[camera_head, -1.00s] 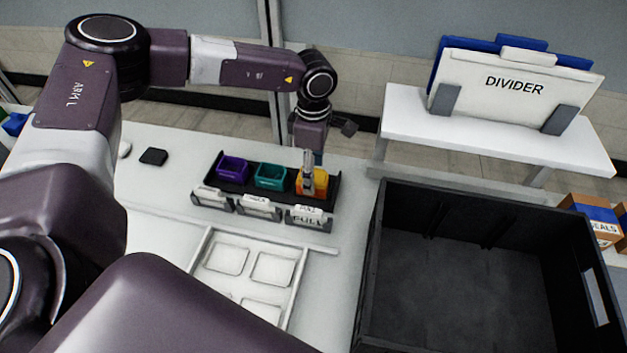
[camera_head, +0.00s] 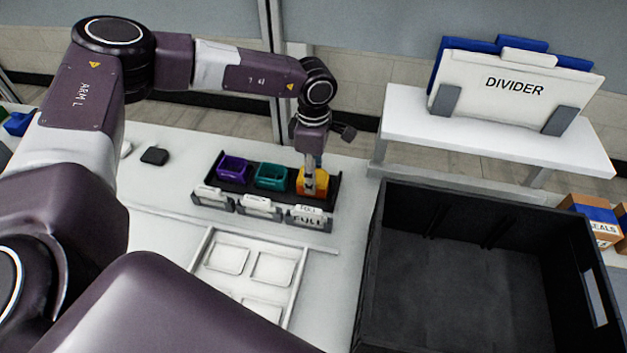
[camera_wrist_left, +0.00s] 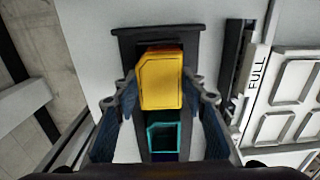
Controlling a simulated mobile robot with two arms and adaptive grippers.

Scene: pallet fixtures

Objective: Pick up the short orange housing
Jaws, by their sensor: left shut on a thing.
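The short orange housing (camera_head: 313,181) sits in the right end of a black tray (camera_head: 334,196) on the white table, looking yellow-orange. My left gripper (camera_head: 310,184) reaches down onto it and is shut on it. In the left wrist view the housing (camera_wrist_left: 160,82) lies between the two fingers of my left gripper (camera_wrist_left: 163,90). Its lower part is hidden in the tray. My right gripper is not in view.
A teal housing (camera_head: 271,176) and a purple housing (camera_head: 233,168) stand left in the tray. Labelled holders, one reading FULL (camera_head: 308,218), line its front. A white compartment tray (camera_head: 207,243) is nearer. A large black crate (camera_head: 370,290) stands right; a DIVIDER rack (camera_head: 515,88) is behind.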

